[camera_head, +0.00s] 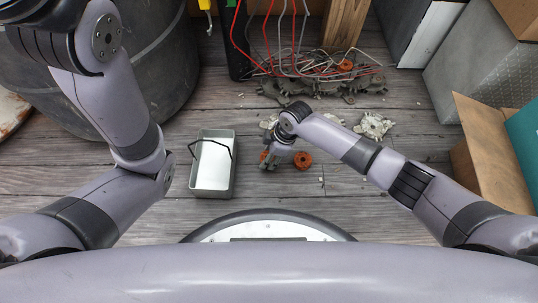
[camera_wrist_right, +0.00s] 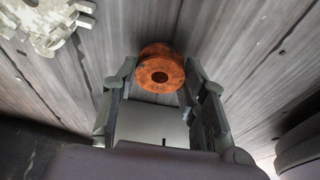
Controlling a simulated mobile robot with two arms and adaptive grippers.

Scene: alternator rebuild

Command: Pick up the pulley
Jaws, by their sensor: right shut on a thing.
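A rust-orange round part with a centre hole, which looks like the pulley (camera_wrist_right: 162,70), sits between the fingertips of my right gripper (camera_wrist_right: 160,80) in the right wrist view. The fingers press on its two sides. In the head view my right gripper (camera_head: 270,160) is low over the floor, just right of the grey tray, and only a sliver of orange (camera_head: 264,155) shows beside it; the arm hides the rest. Whether the part is clear of the floor I cannot tell. My left arm rises along the left side and its gripper is out of frame.
An open grey tray (camera_head: 231,180) with a thin black handle stands left of my right gripper. Another orange disc (camera_head: 302,160) lies just right of it. A pale metal casting (camera_head: 374,126), tangled wires (camera_head: 305,68) and a cardboard box (camera_head: 485,140) lie farther off. A dark barrel (camera_head: 150,70) stands left.

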